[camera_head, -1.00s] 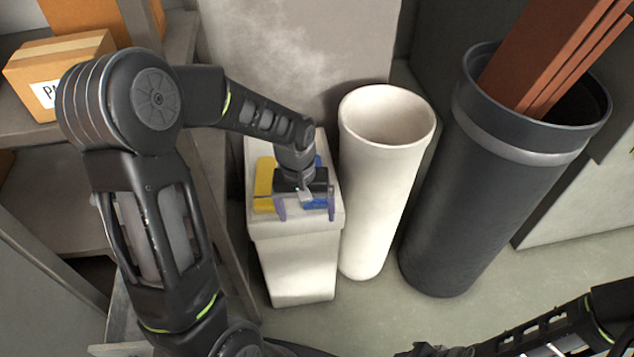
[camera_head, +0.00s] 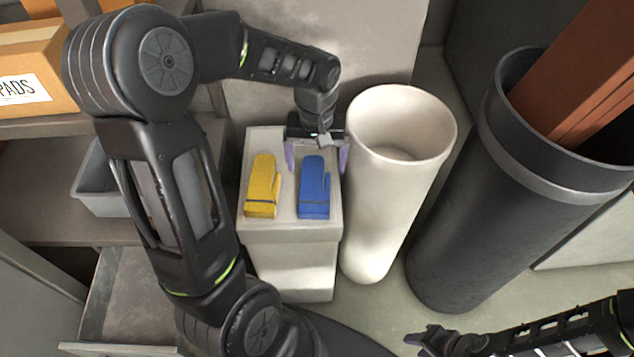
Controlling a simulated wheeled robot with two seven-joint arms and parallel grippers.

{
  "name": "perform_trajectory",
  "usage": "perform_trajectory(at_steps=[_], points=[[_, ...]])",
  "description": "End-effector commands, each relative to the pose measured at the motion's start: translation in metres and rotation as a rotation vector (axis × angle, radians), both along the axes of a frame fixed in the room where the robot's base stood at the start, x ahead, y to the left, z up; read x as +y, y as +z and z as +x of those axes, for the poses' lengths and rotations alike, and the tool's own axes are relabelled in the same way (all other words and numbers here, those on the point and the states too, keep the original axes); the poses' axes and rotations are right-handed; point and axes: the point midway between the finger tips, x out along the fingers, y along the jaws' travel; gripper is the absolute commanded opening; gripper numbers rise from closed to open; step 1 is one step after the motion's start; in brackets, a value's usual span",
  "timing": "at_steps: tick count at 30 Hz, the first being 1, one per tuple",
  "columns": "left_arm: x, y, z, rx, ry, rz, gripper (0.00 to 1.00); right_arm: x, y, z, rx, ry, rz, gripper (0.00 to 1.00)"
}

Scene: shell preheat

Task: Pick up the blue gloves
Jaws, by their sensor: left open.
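The blue gloves (camera_head: 314,190) lie on the right part of a pale box-shaped stand's top (camera_head: 287,222). Yellow gloves (camera_head: 263,188) lie to their left on the same top, with a gap between. My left gripper (camera_head: 317,158) is open above the far end of the blue gloves, its purple fingers spread to either side of them. I cannot tell how high the fingers are above the top. My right gripper (camera_head: 424,340) is at the bottom edge, far from the gloves; its jaws are too small and dark to read.
A tall white cylinder (camera_head: 385,200) stands close to the right of the stand. A dark bin (camera_head: 500,190) holding brown boards (camera_head: 590,75) is further right. Shelving with a cardboard box (camera_head: 35,75) and a grey tray (camera_head: 98,185) is at left.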

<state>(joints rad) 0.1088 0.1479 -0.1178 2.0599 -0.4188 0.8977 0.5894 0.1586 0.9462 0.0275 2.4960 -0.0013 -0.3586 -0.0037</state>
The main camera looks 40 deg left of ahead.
Motion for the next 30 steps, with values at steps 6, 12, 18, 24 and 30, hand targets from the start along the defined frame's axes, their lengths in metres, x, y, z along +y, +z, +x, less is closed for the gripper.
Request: perform_trajectory(at_steps=[6, 12, 18, 24, 30], points=[[0.0, -0.023, -0.001, 0.002, 0.0, 0.0, 0.91, 0.0, -0.004, 0.0, -0.001, 0.0, 0.0, 0.36], [0.0, -0.024, 0.0, 0.001, 0.0, -0.001, 0.91, 0.0, -0.004, 0.0, -0.001, 0.0, 0.0, 0.36], [0.001, -0.029, -0.001, 0.002, 0.0, 0.0, 0.91, 0.0, -0.004, 0.0, -0.001, 0.0, 0.0, 0.36], [0.002, -0.057, -0.002, 0.005, 0.001, -0.001, 0.91, 0.0, -0.008, 0.0, -0.001, 0.0, 0.0, 0.36], [0.003, -0.076, -0.001, 0.002, 0.0, 0.0, 0.91, 0.0, -0.01, 0.0, -0.001, 0.0, 0.0, 0.36]])
